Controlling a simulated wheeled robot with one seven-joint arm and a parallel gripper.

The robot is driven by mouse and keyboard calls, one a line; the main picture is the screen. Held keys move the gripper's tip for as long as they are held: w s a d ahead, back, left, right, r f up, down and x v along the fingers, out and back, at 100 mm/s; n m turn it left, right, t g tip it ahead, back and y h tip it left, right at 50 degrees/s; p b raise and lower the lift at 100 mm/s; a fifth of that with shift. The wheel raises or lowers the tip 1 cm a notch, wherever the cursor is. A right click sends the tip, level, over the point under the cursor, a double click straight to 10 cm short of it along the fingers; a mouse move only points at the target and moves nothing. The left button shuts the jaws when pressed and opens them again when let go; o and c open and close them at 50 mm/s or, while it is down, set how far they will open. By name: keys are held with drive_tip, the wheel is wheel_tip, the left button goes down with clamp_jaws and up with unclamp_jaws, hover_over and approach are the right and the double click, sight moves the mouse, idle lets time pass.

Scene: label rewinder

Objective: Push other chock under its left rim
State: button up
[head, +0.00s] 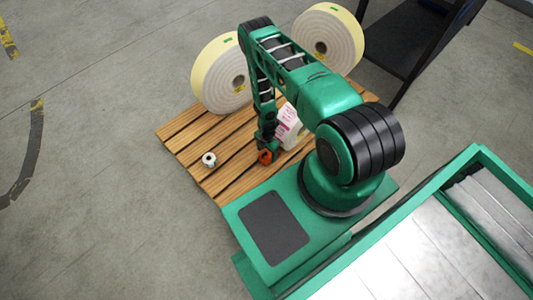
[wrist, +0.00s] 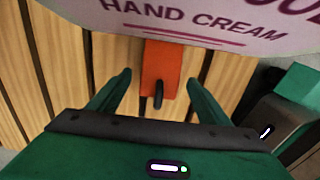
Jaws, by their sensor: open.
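An orange chock (wrist: 161,62) with a black knob lies on the wooden slats in the wrist view. Its far end is at the lower edge of the white roll printed "HAND CREAM" (wrist: 215,18); whether they touch is unclear. My gripper (wrist: 157,82) is open, its two green fingers apart on either side of the chock's near part, with gaps. In the head view my gripper (head: 265,143) points down beside the label roll (head: 288,127), and the orange chock (head: 265,156) shows just under it. A second chock cannot be made out.
The slatted wooden pallet (head: 196,127) carries two large yellow-edged rolls at the back, the left one (head: 213,75) and the right one (head: 322,38). A small white spool (head: 209,160) stands on the pallet at left. A dark stand (head: 408,40) is behind at right.

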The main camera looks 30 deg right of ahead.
drive_tip(key=shift+r, duration=0.1)
wheel_tip(320, 180, up, 10)
drive_tip(key=shift+r, duration=0.25)
idle(0.6)
drive_tip(key=w+d+r+m, duration=0.2)
drive_tip(key=r+m, duration=0.1)
drive_tip(key=r, duration=0.7)
drive_tip(key=w+d+r+m+h, duration=0.1)
drive_tip(key=d+r+m, duration=0.15)
drive_tip(key=r, duration=0.75)
drive_tip(key=w+d+r+m, duration=0.2)
drive_tip(key=r+m, duration=0.1)
drive_tip(key=r, duration=0.7)
drive_tip(key=s+d+r+m, duration=0.1)
drive_tip(key=s+r+m, duration=0.3)
drive_tip(key=r, duration=0.8)
drive_tip(key=s+r+m, duration=0.7)
drive_tip(key=s+r, duration=0.3)
drive_tip(key=r, duration=0.4)
drive_tip(key=s+a+r+m, duration=0.2)
drive_tip(key=s+r+m, duration=0.1)
drive_tip(key=s, duration=0.5)
drive_tip(key=s+a+r+m+y, duration=0.1)
drive_tip(key=s+r+m, duration=0.3)
drive_tip(key=s, duration=0.4)
drive_tip(key=shift+a+r, duration=0.5)
drive_tip(key=shift+a, duration=0.35)
